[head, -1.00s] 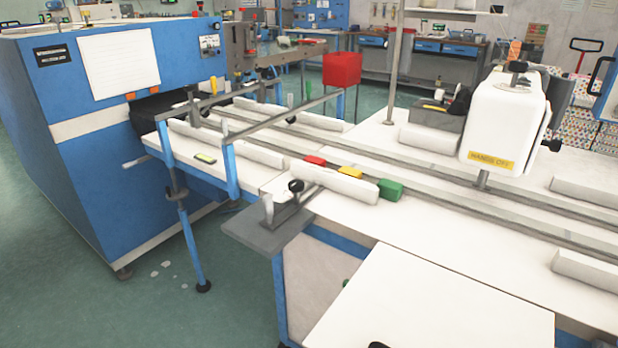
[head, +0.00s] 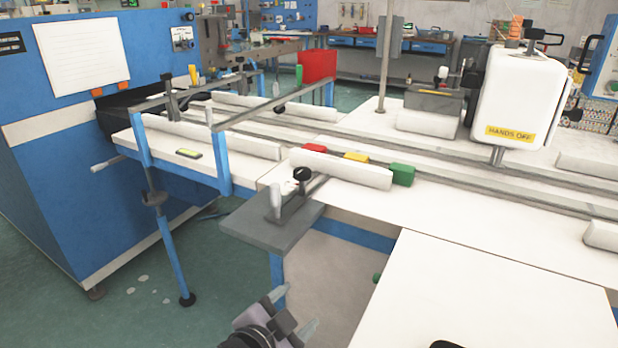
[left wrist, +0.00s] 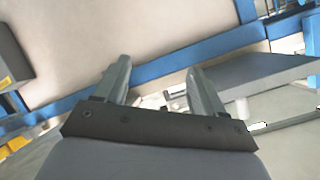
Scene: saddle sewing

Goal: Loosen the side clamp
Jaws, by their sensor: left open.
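The side clamp (head: 290,205) sits on the grey side plate (head: 250,228) at the front edge of the white table. It has a dark bar, a black knob (head: 302,174) and an upright pale grey handle (head: 276,200). My left gripper (head: 295,311) is low at the bottom of the head view, below and in front of the plate. Its fingers are apart with nothing between them. In the left wrist view the open fingers (left wrist: 157,68) show, with a grey plate (left wrist: 250,75) to their right. The clamp's knob is not clear there. My right gripper is not in view.
A white padded bar (head: 345,170) lies beside the clamp, with red, yellow and green blocks (head: 403,174) behind it. Blue frame legs (head: 168,250) stand left of the plate. A white board (head: 490,290) fills the lower right. Open floor lies at lower left.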

